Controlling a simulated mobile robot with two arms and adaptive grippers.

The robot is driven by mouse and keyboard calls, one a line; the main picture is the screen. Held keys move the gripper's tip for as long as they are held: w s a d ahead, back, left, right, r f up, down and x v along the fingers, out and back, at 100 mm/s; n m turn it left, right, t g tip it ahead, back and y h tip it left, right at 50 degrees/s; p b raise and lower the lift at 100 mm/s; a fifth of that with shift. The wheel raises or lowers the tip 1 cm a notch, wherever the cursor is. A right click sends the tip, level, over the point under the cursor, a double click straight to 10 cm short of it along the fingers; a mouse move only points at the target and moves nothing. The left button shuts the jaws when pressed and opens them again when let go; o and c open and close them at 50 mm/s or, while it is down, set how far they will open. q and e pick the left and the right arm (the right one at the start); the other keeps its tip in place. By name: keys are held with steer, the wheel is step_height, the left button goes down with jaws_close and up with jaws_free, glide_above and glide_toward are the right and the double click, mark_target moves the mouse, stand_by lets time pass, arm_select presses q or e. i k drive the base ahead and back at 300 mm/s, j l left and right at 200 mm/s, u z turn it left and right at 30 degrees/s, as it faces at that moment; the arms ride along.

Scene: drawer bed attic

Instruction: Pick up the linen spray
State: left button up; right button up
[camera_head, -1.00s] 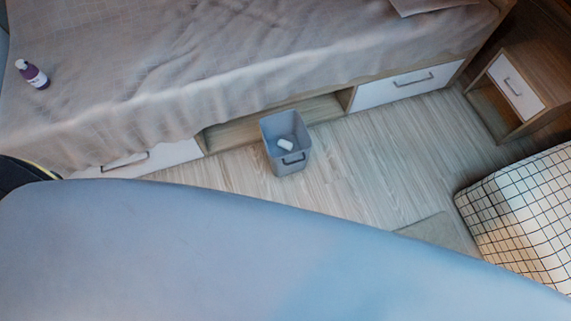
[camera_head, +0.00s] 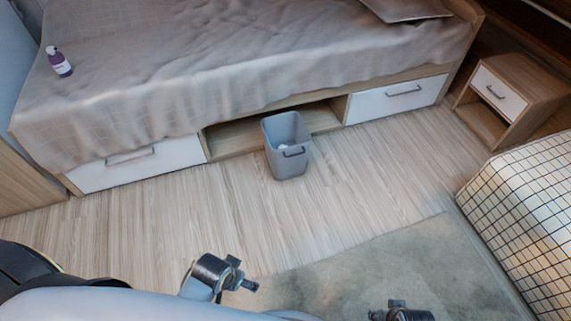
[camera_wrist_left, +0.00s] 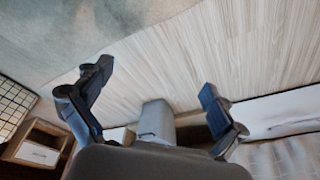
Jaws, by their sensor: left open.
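Dark mechanical parts of mine show at the bottom of the head view. I cannot identify a right gripper.
The bed (camera_head: 250,55) has drawers (camera_head: 135,165) and an open shelf in its front. A grey bin (camera_head: 287,160) stands on the floor before it. A nightstand (camera_head: 515,85), a checked piece of furniture (camera_head: 525,200) and a rug (camera_head: 400,265) lie right. The floor between is clear.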

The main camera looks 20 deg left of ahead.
mark_target(58, 62)
steer(key=u, duration=1.85)
